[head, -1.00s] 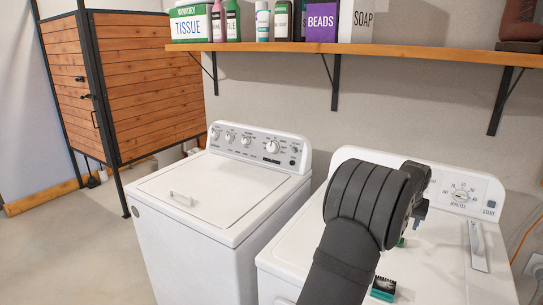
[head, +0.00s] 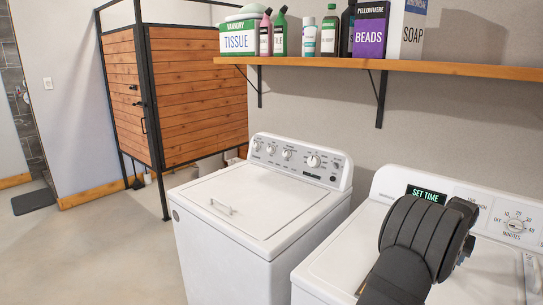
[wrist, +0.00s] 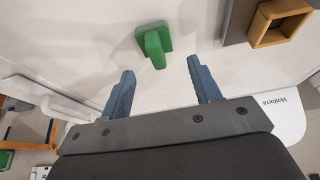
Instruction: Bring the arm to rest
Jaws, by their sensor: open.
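My gripper (wrist: 163,84) shows in the wrist view with its two blue fingers spread wide apart and nothing between them. A green block with a raised grip (wrist: 154,46) lies on the white surface just beyond the fingertips, apart from them. In the head view my dark arm reaches over the white machine on the right (head: 328,262), and the wrist hides most of the gripper there.
A white washer (head: 235,205) stands left of that machine. A wooden shelf (head: 430,68) with bottles and boxes runs above both. In the wrist view an orange-brown open box (wrist: 262,35) lies at the upper right.

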